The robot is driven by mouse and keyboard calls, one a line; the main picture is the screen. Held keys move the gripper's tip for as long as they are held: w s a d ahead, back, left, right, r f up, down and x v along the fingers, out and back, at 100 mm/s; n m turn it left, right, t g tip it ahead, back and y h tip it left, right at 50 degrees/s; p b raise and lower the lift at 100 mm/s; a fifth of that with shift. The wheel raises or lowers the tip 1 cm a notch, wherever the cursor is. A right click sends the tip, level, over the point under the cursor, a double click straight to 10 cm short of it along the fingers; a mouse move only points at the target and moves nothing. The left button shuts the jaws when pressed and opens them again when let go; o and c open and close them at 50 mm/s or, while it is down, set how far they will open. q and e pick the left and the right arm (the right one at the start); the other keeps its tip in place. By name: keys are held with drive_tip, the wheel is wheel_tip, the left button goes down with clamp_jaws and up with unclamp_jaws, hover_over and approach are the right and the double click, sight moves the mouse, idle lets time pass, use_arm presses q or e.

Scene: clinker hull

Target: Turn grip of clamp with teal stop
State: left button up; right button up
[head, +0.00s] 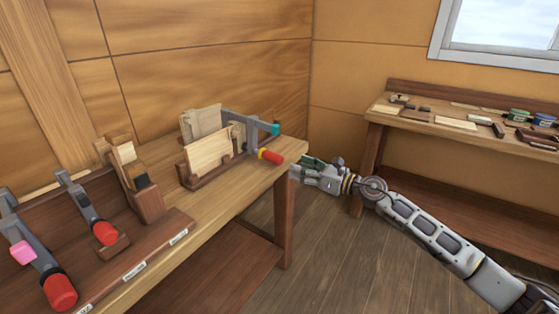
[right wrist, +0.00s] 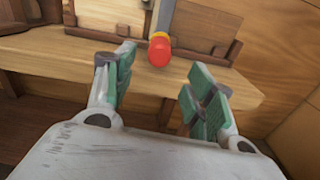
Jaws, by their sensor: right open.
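The clamp with the teal stop (head: 275,129) sits at the right end of the near bench, across a wooden holder with pale boards. Its grey bar (head: 246,120) runs toward the teal stop, and its red grip (head: 271,156) with a yellow collar points out over the bench edge. My right gripper (head: 300,170) is just right of the grip, apart from it. In the right wrist view the red grip (right wrist: 159,51) lies ahead, above and between the open green-padded fingers (right wrist: 160,85), with nothing held. My left gripper is not in view.
Two more clamps with red grips, one with a pink stop (head: 22,252), stand in a labelled rack (head: 130,262) at the left. A wooden block (head: 142,190) stands between rack and holder. A second bench (head: 440,125) with tools stands at the back right. Open floor (head: 320,255) lies between.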

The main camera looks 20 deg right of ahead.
sight(282, 161)
drive_tip(key=shift+x, duration=2.2)
drive_tip(key=shift+p+x, duration=0.4)
drive_tip(key=shift+x, duration=1.3)
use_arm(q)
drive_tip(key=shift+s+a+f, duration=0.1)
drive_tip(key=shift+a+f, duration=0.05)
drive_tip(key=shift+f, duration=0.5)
use_arm(e)
drive_tip(key=shift+w+a, duration=0.35)
drive_tip(key=shift+w, duration=0.05)
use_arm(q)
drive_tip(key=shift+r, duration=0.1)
use_arm(e)
drive_tip(key=shift+c, duration=0.7)
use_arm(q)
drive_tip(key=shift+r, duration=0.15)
use_arm(e)
drive_tip(key=c, duration=0.9)
